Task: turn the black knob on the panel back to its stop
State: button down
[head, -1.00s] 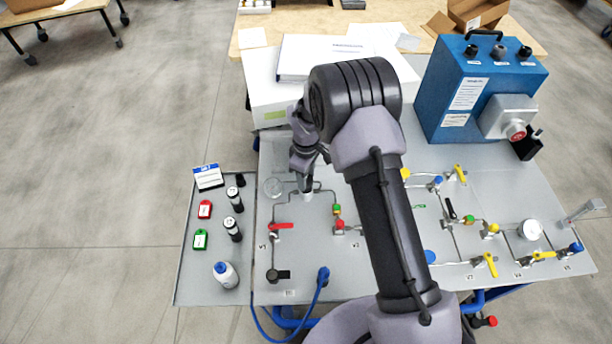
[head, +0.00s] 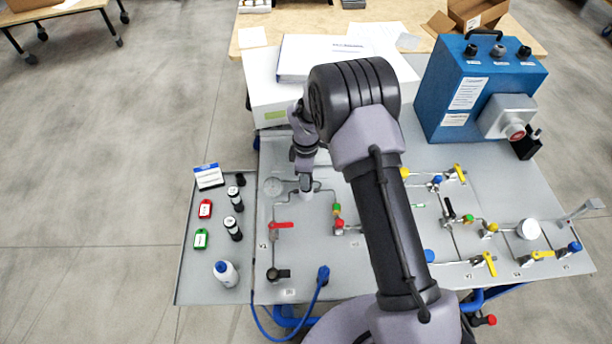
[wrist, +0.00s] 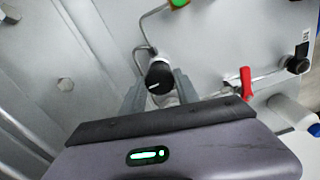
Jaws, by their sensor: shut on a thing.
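The black knob (wrist: 159,75) shows in the wrist view, with a white pointer line on its face. It sits on the grey panel (wrist: 215,50) at the end of a thin metal tube. My gripper (wrist: 160,88) is shut on the knob, one finger on each side of it. The knob itself is hidden there by the fingers.
A red-handled valve (head: 281,225) stands just below my gripper in the head view. It also shows right of the fingers in the wrist view (wrist: 246,84). A side tray (head: 190,285) with bottles and tags lies left. A white box (head: 262,95) stands behind.

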jog(key=shift+w+r, duration=0.1)
jog(key=c, duration=0.9)
grip_release()
notch_tip(320, 180, up, 17)
jog(key=p, duration=0.3)
jog(key=shift+r, duration=0.15)
